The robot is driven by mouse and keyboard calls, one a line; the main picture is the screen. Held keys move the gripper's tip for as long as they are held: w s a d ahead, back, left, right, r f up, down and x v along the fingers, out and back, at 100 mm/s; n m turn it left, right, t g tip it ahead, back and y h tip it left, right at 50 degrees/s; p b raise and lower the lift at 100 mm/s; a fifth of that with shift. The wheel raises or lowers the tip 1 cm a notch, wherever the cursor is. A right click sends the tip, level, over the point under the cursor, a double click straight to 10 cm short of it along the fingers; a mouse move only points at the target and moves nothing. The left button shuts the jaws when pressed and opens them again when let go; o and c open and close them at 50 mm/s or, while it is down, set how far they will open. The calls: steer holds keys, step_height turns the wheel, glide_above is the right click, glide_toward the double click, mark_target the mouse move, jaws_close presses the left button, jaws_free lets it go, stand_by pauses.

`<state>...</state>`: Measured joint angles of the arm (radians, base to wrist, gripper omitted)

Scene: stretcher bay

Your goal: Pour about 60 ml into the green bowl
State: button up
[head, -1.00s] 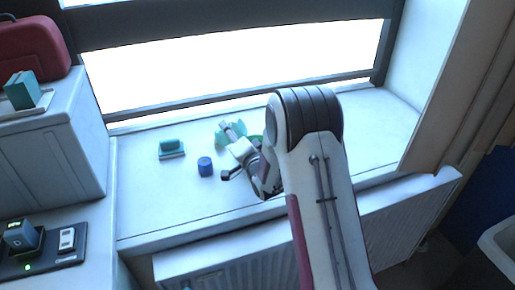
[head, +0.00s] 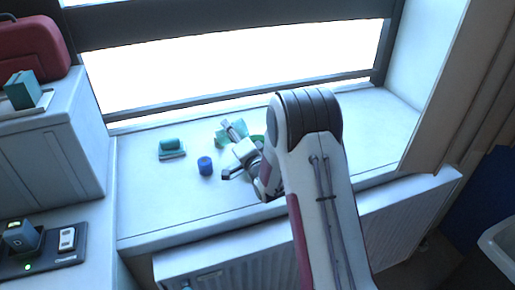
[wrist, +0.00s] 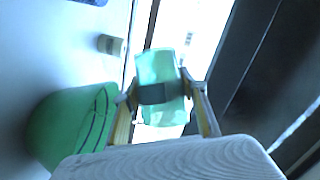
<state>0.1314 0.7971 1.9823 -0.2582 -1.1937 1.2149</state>
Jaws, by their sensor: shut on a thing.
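My gripper (wrist: 160,95) is shut on a teal, see-through container (wrist: 158,65) with a dark band around its middle. In the wrist view the container is tilted far over, roughly on its side, and apart from the green bowl (wrist: 65,128), which stands upright on the sill. In the head view the container (head: 230,130) shows beyond my gripper (head: 238,140). There the green bowl (head: 258,138) is mostly hidden behind my gripper and arm. I cannot make out any liquid stream or a level in the bowl.
A blue cylinder (head: 205,166) stands on the white sill (head: 150,205) left of my gripper. A teal block-like item (head: 171,148) lies farther left. The window (head: 240,70) is close behind. The sill's front left is clear.

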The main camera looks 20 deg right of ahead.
steer(key=shift+r+m, duration=0.2)
steer(key=shift+m, duration=0.3)
stand_by(0.6)
steer(key=shift+s+d+r+m+t, duration=0.15)
steer(key=shift+d+m, duration=0.1)
steer(key=shift+d, duration=0.1)
steer(key=shift+s+d+r+m+t, duration=0.1)
steer(key=shift+d+m+t, duration=0.05)
steer(key=shift+d+m, duration=0.15)
stand_by(0.4)
steer(key=shift+a, duration=0.1)
steer(key=shift+w+a+f+n, duration=0.25)
steer(key=shift+a+n, duration=0.35)
steer(key=shift+n, duration=0.15)
steer(key=shift+f+n+g, duration=0.2)
steer(key=shift+n+g, duration=0.2)
steer(key=shift+r+n+g, duration=0.2)
steer(key=shift+n+g, duration=0.2)
steer(key=shift+n, duration=0.5)
steer(key=shift+f+n, duration=0.2)
steer(key=shift+n, duration=0.1)
